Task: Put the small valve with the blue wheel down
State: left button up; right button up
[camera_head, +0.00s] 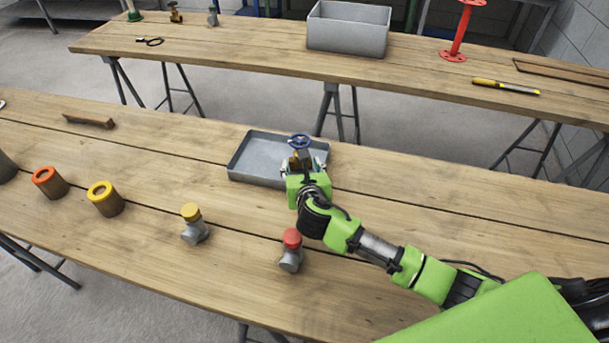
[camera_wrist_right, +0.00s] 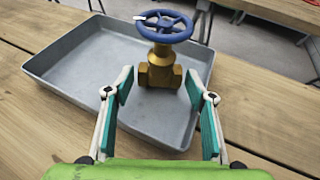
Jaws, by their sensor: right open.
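The small valve has a brass body and a blue wheel (camera_wrist_right: 165,28); in the head view its blue wheel (camera_head: 300,141) shows just beyond my right gripper. In the right wrist view the valve stands upright at the near right part of a shallow grey tray (camera_wrist_right: 75,65), which also shows in the head view (camera_head: 255,172). My right gripper (camera_wrist_right: 158,90) is open, with one teal-padded finger on each side of the valve body and a gap to each side. In the head view my right gripper (camera_head: 303,172) is over the tray's right end. My left gripper is not in view.
Fittings with a red cap (camera_head: 291,250) and a yellow cap (camera_head: 194,224) stand near the front edge. An orange-topped cylinder (camera_head: 49,182) and a yellow-topped one (camera_head: 105,198) stand at left. A wooden piece (camera_head: 88,120) lies behind them. The bench right of the tray is clear.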

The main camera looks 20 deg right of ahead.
jog(key=v, duration=0.8)
jog(key=shift+s+r, duration=0.15)
jog(key=shift+r, duration=0.05)
